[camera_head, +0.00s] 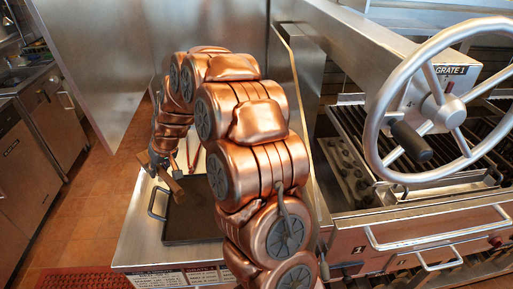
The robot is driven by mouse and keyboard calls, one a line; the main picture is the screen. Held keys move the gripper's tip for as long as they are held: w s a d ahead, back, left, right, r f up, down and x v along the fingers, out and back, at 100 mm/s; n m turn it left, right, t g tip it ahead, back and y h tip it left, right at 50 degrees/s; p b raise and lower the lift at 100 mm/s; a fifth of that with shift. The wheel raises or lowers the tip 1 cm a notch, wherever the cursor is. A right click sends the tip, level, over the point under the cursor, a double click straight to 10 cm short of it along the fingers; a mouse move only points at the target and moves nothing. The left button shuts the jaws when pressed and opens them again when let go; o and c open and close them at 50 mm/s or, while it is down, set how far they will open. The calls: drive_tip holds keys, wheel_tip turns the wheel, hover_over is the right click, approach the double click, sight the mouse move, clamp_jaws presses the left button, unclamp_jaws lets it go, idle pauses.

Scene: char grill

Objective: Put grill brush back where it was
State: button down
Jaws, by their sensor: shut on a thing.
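My gripper (160,164) hangs at the end of my copper arm, above the left part of the steel side counter. It is shut on a brown wooden piece, which looks like the grill brush (172,185). The brush is tilted and held near the left edge of a dark tray (190,232). The brush's other end and bristles cannot be made out at this size. My arm hides part of the counter and the tray's right side.
The steel counter (141,245) has a loop handle on the tray's left. To the right stand the char grill grates (355,122), a large handwheel (378,95) and a front rail. Steel panels rise behind. Tiled floor (95,195) is open at left, before cabinets (25,175).

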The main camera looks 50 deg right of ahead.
drive_tip(key=w+d+m+h+b, duration=0.1)
drive_tip(key=w+d+m+b, duration=0.1)
drive_tip(key=d, duration=1)
drive_tip(key=w+d+m+h+b, duration=0.1)
drive_tip(key=w+d+m+b, duration=0.15)
drive_tip(key=d, duration=0.85)
drive_tip(key=s+d+r+m+h+b, duration=0.15)
drive_tip(key=s+d, duration=0.25)
drive_tip(key=d, duration=0.5)
drive_tip(key=s+d+m+b, duration=0.1)
drive_tip(key=s+d+b, duration=0.2)
drive_tip(key=d, duration=0.6)
drive_tip(key=shift+s+d+f+p, duration=0.1)
drive_tip(key=shift+f+p, duration=0.7)
drive_tip(key=shift+f, duration=1.55)
drive_tip(key=shift+s+d+f+p, duration=0.1)
drive_tip(key=shift+f+p, duration=0.7)
drive_tip(key=shift+f, duration=1.55)
drive_tip(key=shift+f, duration=0.1)
drive_tip(key=c, duration=1)
unclamp_jaws()
drive_tip(key=shift+o, duration=0.2)
